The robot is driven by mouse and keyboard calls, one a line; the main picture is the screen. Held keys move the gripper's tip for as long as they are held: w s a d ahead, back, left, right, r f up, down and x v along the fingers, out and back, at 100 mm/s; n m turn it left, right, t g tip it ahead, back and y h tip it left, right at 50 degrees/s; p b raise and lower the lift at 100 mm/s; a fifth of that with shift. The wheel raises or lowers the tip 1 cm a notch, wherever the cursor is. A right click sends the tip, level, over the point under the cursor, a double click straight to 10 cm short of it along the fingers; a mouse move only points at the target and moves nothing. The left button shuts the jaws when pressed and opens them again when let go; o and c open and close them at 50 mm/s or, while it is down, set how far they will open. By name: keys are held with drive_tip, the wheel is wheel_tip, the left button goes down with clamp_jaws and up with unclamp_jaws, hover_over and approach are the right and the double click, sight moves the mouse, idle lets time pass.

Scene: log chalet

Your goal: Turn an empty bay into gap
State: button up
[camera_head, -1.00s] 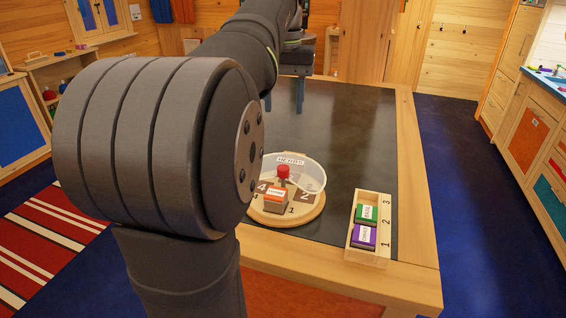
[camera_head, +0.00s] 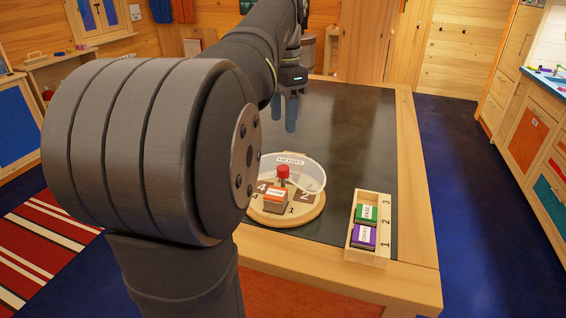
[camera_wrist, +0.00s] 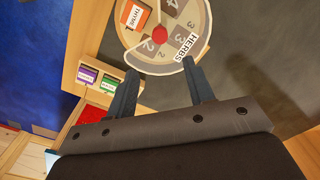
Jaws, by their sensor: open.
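A round wooden turntable (camera_head: 285,217) with numbered dark bays stands on the table, with a red knob (camera_head: 283,171) at its centre. A clear curved guard (camera_head: 311,176) labelled HERBS wraps its back and right side; its front is open. An orange-topped block (camera_head: 275,195) sits in a bay at the front left, and the bay marked 2 beside it is empty. The wrist view shows the turntable, knob (camera_wrist: 160,35), HERBS label (camera_wrist: 187,46) and orange block (camera_wrist: 133,15). My gripper (camera_head: 284,112) is open and empty, above the table behind the turntable; its fingers (camera_wrist: 160,75) point toward it.
A wooden rack (camera_head: 370,256) numbered 1 to 3 stands at the table's front right. It holds a purple block (camera_head: 363,237) by 1 and a green block (camera_head: 366,214) by 2; the space by 3 looks empty. The dark tabletop (camera_head: 350,130) behind is clear.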

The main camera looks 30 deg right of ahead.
sight(283, 168)
wheel_tip(283, 168, down, 12)
drive_tip(key=shift+f, duration=0.25)
drive_tip(key=c, duration=1)
